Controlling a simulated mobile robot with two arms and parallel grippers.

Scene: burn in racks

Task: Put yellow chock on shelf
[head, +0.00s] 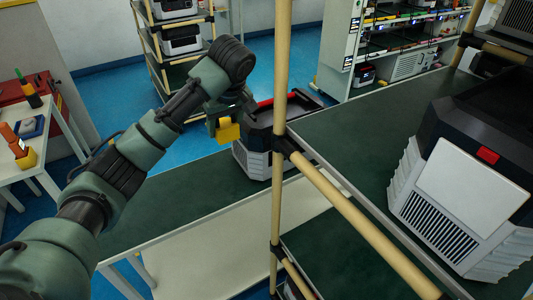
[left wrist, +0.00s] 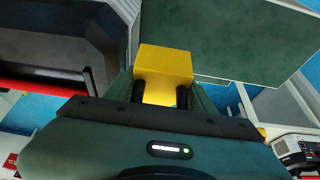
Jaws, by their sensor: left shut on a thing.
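The yellow chock (head: 228,131) is held in my left gripper (head: 224,122), above a lower green work surface (head: 190,195). In the left wrist view the yellow chock (left wrist: 164,66) sits between the two dark fingers of the left gripper (left wrist: 160,92). A green shelf board (head: 370,125) of a rack with tan posts lies to the right of the gripper in the head view. A green board also shows beyond the chock in the left wrist view (left wrist: 228,38). My right gripper is not in view.
A white and dark power unit (head: 254,160) stands on the lower surface beside the gripper. A larger unit (head: 455,205) stands on the green shelf at the right. A tan post (head: 281,80) rises between the gripper and the shelf. The shelf's middle is clear.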

